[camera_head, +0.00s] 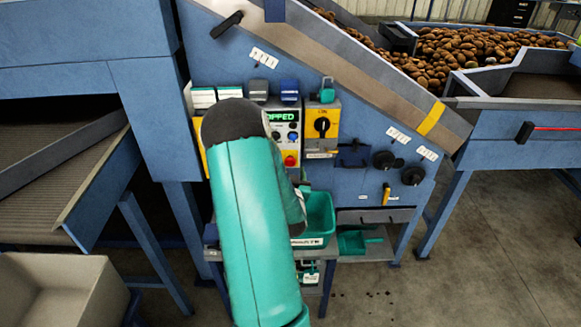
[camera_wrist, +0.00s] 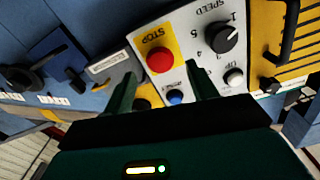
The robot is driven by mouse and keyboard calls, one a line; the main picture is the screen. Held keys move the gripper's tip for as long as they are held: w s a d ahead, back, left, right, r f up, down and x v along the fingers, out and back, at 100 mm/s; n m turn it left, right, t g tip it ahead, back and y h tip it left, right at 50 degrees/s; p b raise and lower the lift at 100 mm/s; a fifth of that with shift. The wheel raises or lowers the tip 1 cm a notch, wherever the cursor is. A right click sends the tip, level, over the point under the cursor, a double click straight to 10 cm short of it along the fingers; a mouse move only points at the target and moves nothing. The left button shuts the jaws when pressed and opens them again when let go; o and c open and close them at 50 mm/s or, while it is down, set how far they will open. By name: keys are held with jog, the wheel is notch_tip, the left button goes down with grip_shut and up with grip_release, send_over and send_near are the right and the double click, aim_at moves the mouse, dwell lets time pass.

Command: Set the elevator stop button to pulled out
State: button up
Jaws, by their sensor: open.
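The red stop button (camera_wrist: 160,59) sits on a yellow patch marked STOP on the control panel (camera_wrist: 190,45) in the wrist view. It also shows in the head view (camera_head: 290,160), low on the panel and just right of my arm. My gripper (camera_wrist: 160,86) is open and empty, with its dark green fingers apart. In the wrist picture the button lies beyond the fingertips, between their lines. I cannot tell whether the button is pressed in or out. In the head view my arm hides the gripper and part of the panel.
Close to the button are a blue button (camera_wrist: 175,97), a white button (camera_wrist: 234,76) and the black speed knob (camera_wrist: 226,37). A yellow box with a black rotary switch (camera_head: 322,124) stands right of the panel. A green bin (camera_head: 319,215) is below. The panel's display partly reads "OPPED".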

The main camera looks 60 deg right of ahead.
aim_at(290, 163)
jog(key=shift+x, duration=1.5)
grip_shut()
jog(key=shift+v, duration=1.05)
jog(key=shift+f, duration=0.1)
jog(key=shift+c, duration=1.8)
grip_release()
jog(key=o, duration=0.3)
jog(key=shift+a, duration=0.15)
jog(key=shift+o, duration=0.3)
jog(key=shift+w, duration=0.1)
